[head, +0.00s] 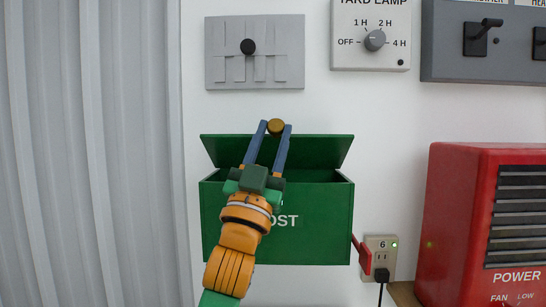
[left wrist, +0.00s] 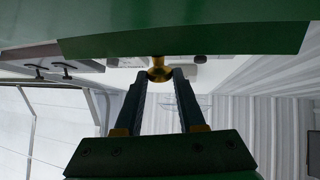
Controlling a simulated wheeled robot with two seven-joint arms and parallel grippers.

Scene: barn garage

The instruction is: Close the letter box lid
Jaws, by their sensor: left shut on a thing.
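The green letter box (head: 320,222) is fixed to the white wall, with part of the word "POST" showing on its front. Its lid (head: 325,152) is raised and leans back, so the dark opening shows below it. A round brass knob (head: 276,126) is at the middle of the lid's top edge. My left gripper (head: 275,131) reaches up over the box front with its blue fingers shut on the knob. In the left wrist view the brass knob (left wrist: 160,71) sits between the fingertips, and the lid (left wrist: 190,25) spans the top. My right gripper is in neither view.
A red flag (head: 362,256) sticks out at the box's lower right, beside an outlet (head: 381,256) with a plug. A red heater (head: 485,230) stands at the right. A grey slotted panel (head: 255,52) and a timer dial (head: 374,40) are above. Corrugated metal (head: 90,150) fills the left.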

